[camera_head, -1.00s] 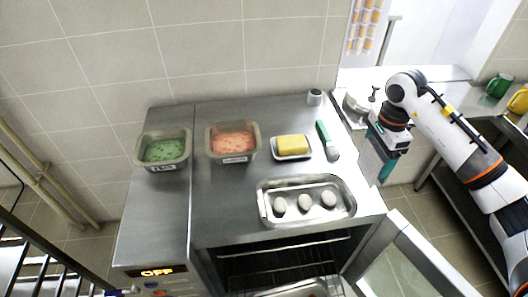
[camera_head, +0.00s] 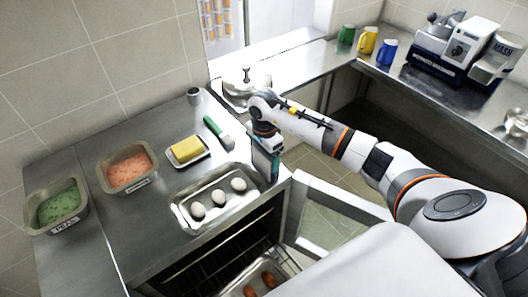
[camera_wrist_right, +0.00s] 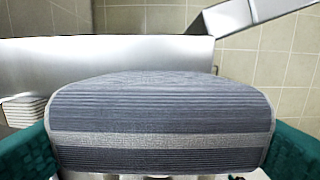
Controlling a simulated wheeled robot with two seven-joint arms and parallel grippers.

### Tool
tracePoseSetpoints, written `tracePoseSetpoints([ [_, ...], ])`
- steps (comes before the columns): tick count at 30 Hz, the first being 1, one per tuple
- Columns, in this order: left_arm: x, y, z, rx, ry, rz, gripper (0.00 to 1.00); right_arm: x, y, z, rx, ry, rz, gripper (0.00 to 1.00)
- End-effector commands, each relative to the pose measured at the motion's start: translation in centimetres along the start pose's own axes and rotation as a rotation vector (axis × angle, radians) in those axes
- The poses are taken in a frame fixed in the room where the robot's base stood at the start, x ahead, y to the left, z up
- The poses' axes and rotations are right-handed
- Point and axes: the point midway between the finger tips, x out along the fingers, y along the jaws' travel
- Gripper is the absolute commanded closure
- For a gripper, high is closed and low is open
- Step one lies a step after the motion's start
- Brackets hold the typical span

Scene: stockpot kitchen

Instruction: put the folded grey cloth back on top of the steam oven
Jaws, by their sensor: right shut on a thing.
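The folded grey cloth (camera_wrist_right: 160,118), with dark stripes and a pale band, fills the lower middle of the right wrist view. My right gripper (camera_wrist_right: 160,150) is shut on it, a teal finger on each side. In the head view my right gripper (camera_head: 270,168) points down at the right edge of the steam oven (camera_head: 147,232); I cannot make out the cloth there. The oven has a steel top and its door (camera_head: 335,205) stands open. My left gripper is not in view.
The strip in front of the pink pan is bare.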

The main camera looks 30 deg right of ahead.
Motion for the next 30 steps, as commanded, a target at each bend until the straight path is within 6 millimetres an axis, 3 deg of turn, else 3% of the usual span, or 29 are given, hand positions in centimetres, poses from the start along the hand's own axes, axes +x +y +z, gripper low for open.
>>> tracePoseSetpoints([
  [10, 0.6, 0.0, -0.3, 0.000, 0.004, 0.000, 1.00, 0.5, 0.1, 0.0, 0.000, 0.000, 0.003, 0.48],
  [11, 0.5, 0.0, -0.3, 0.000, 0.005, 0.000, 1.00, 0.3, 0.1, 0.0, 0.000, 0.000, 0.003, 0.15],
  [14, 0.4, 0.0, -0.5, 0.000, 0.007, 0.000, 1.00, 0.3, 0.1, 0.0, 0.000, 0.000, 0.002, 0.00],
  [25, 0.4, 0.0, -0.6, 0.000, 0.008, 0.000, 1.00, -0.6, 0.1, 0.1, 0.000, -0.001, 0.004, 0.00],
  [30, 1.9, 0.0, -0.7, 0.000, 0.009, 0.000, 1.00, -3.7, 0.2, 0.1, 0.000, -0.002, 0.009, 0.00],
])
